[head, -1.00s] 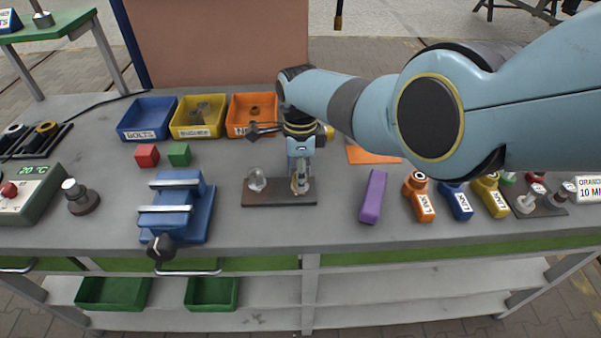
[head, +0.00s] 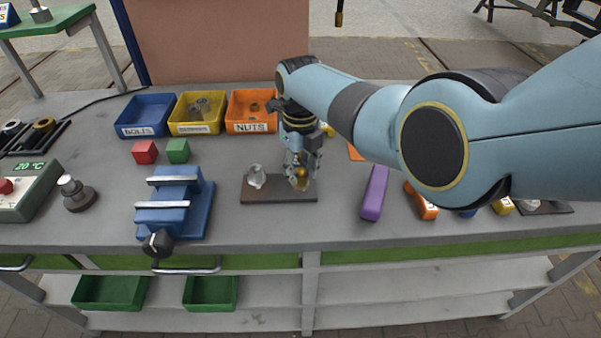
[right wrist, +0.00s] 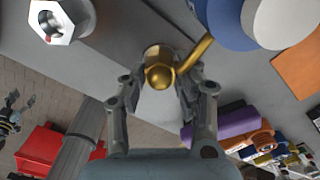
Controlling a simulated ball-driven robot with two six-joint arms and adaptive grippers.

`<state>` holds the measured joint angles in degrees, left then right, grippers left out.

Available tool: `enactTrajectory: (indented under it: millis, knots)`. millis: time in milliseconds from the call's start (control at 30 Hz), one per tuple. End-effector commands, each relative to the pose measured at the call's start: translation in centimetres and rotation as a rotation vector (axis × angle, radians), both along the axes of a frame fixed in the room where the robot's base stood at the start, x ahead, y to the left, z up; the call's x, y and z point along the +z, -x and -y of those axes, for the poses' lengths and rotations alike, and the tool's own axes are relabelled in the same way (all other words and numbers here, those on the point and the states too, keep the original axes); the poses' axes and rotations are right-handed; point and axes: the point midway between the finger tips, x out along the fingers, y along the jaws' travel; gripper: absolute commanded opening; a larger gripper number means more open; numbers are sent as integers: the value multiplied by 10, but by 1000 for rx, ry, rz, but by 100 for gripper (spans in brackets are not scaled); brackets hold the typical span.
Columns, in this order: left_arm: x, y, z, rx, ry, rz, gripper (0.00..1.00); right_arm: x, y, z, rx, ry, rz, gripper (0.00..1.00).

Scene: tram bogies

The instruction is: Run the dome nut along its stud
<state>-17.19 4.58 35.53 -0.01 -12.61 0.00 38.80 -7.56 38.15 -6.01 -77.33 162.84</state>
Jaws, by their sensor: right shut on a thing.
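The brass dome nut (right wrist: 160,77) is between the fingertips of my right gripper (right wrist: 160,92) in the right wrist view. A brass bar (right wrist: 194,53) sticks out beside it towards the upper right. In the head view my right gripper (head: 301,160) points down at the dome nut (head: 301,180), over the right part of a dark brown plate (head: 272,198). The gripper is shut on the nut. The stud under it is hidden. A silvery fitting (head: 256,177) stands on the plate's left part.
A blue vise (head: 172,205) is left of the plate and a purple block (head: 375,193) right of it. Blue, yellow and orange bins (head: 250,127) stand behind, with red and green cubes (head: 178,151) before them. Bare bench lies just around the plate.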

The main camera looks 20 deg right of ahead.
Motion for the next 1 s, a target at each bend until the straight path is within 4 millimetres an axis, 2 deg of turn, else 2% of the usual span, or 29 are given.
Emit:
enactTrajectory:
  millis: [100, 300, 900, 933, 1000]
  knots:
    - [-14, 0, 0, 0, 0, 0, 61, 1, -5, -1, -67, -2, 15, 0]
    - [-25, 0, 0, 0, 0, -1, 61, 2, -5, -1, -143, -2, 13, 0]
    - [-28, 0, 0, 0, 0, -1, 61, 5, -5, 0, -181, -1, 13, 0]
    - [-28, 0, 0, 0, 0, -1, 61, 5, -5, 0, -181, -1, 13, 32]
    - [-28, 0, 0, 0, 0, -1, 61, 4, -4, 0, -181, -2, 12, 41]
